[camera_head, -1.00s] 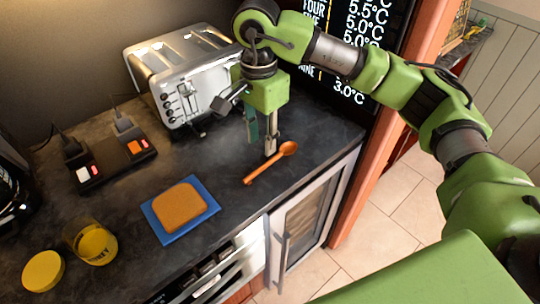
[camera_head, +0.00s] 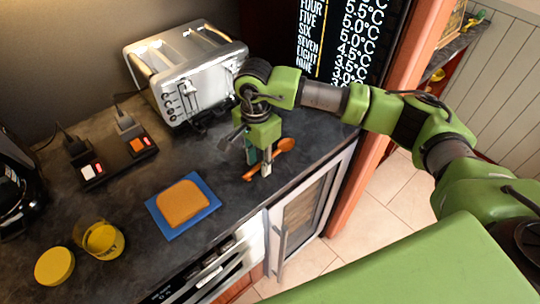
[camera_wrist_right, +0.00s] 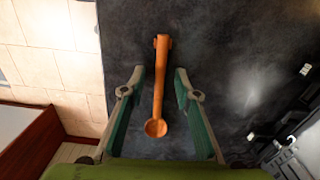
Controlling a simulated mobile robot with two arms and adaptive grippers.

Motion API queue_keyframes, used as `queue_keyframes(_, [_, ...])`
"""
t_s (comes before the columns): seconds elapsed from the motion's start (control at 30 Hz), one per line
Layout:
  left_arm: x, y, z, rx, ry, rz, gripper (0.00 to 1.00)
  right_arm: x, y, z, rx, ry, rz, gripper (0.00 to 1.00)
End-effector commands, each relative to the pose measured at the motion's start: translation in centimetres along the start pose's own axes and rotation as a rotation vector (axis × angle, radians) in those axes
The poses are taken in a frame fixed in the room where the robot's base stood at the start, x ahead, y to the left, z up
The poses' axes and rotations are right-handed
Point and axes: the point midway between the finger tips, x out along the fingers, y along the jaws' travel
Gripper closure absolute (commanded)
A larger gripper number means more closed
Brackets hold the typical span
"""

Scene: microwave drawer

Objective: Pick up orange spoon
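The orange spoon (camera_head: 270,158) lies on the dark countertop near its front right edge, partly hidden behind my right gripper in the head view. My right gripper (camera_head: 259,168) points down at the spoon, fingers low over the counter. In the right wrist view, the spoon (camera_wrist_right: 160,85) lies lengthwise between the two green-padded fingers of my right gripper (camera_wrist_right: 158,85). The fingers are spread, with a gap on each side of the handle. My left gripper is not in view.
A silver toaster (camera_head: 190,80) stands behind my right gripper. A blue board (camera_head: 182,228) with a bread slice (camera_head: 182,203), a glass jar (camera_head: 103,240), a yellow lid (camera_head: 54,266) and a power strip (camera_head: 117,160) are to the left. The counter around the spoon is clear.

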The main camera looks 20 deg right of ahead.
Motion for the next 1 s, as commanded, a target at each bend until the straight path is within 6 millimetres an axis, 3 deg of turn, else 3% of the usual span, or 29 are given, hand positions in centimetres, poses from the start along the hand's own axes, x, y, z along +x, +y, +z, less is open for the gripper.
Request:
queue_keyframes(0.7, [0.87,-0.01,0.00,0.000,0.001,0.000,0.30,0.35,-0.01,-0.01,0.000,0.001,0.000,0.71])
queue_keyframes(0.83, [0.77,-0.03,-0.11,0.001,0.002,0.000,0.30,0.27,0.00,-0.01,0.000,0.001,0.000,1.00])
queue_keyframes(1.0, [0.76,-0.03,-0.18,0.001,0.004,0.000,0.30,0.27,-0.01,-0.01,0.000,0.000,0.000,1.00])
